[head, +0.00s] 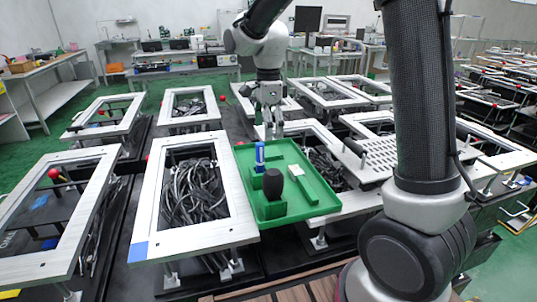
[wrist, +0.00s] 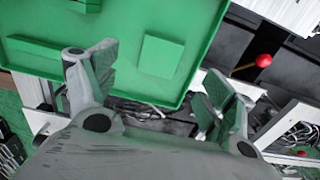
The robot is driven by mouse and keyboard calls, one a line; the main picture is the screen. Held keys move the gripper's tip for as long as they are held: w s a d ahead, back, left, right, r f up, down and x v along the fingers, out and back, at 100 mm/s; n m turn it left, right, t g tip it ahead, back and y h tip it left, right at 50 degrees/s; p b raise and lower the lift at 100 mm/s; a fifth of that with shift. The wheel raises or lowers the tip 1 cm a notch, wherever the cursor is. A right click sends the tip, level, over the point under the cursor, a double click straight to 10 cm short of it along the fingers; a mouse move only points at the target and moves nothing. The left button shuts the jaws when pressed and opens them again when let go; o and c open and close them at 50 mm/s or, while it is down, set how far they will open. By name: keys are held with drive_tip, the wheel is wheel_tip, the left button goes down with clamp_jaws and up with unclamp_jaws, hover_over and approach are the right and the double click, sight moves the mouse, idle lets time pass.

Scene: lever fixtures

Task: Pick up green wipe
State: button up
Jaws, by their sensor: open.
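The green wipe (wrist: 160,56) is a flat, lighter green square lying on the green tray (wrist: 205,30) near its edge in the wrist view. In the head view I cannot clearly tell it from the same-coloured tray (head: 246,190). My gripper (wrist: 163,70) is open, with nothing between its fingers. In the wrist view the wipe appears between and beyond the two fingertips, apart from them. In the head view my gripper (head: 273,131) hangs pointing down at the tray's far edge.
The tray also holds a blue-and-white bottle (head: 260,158), a dark rounded object (head: 273,184) and a pale item (head: 297,171). White frames with black cables (head: 192,190) surround it. A red ball-topped lever (wrist: 263,60) stands beside the tray.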

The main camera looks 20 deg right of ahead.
sight(269, 152)
wheel_tip(269, 152, down, 7)
drive_tip(key=shift+w+d, duration=0.1)
drive_tip(key=shift+d, duration=0.05)
drive_tip(key=shift+c, duration=0.2)
drive_tip(key=c, duration=0.7)
